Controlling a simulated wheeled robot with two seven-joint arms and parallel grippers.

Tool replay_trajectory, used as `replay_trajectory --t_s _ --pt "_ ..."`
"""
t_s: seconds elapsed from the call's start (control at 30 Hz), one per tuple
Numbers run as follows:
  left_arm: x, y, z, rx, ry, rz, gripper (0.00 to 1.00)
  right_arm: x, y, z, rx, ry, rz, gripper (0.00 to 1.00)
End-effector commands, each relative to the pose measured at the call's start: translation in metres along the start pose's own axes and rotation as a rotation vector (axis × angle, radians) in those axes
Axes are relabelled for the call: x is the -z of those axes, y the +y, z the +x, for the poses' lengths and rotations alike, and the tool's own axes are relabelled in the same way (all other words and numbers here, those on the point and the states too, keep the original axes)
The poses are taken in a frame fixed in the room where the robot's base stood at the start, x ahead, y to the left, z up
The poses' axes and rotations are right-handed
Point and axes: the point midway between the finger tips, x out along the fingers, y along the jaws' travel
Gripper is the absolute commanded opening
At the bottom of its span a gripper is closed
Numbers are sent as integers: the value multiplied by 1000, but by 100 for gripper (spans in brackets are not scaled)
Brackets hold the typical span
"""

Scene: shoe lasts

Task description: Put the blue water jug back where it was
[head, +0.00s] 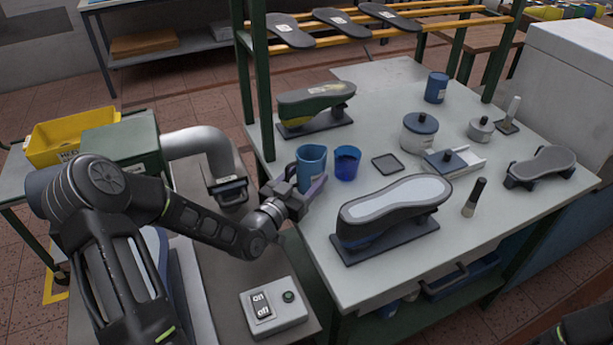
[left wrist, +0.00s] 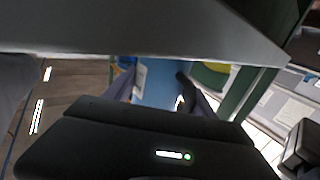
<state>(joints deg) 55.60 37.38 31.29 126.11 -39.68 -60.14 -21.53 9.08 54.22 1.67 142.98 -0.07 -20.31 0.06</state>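The blue water jug (head: 312,162) stands upright near the left edge of the grey table, its handle side facing left. My left gripper (head: 303,190) is at the jug's near side, low down, with its fingers spread apart. In the left wrist view, a blue surface (left wrist: 158,88) shows between the two fingers (left wrist: 163,95), and I cannot see either finger pressing on it. The jug's lower part is partly hidden by the gripper in the head view.
A darker blue cup (head: 347,163) stands close right of the jug. A shoe last (head: 390,215) on a black base is nearer, and a green-and-black one (head: 315,105) is behind. A switch box (head: 274,308) is at lower left. A small dark tray (head: 386,164) lies right of the cup.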

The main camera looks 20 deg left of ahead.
Motion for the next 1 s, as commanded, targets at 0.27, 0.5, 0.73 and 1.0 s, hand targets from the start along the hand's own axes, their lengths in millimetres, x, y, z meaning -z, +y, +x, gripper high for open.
replay_trajectory --t_s 0.27,0.5,0.73,1.0 --pt "0 0 0 0 -1 0 86 0 0 0 0 0 0 36" --pt "0 0 0 0 -1 -1 86 0 0 -1 0 0 0 36" --pt "-1 -1 -8 1 -2 1 86 0 -2 -4 0 0 0 36" --pt "-1 0 -55 1 -1 4 86 0 5 12 0 1 0 36"
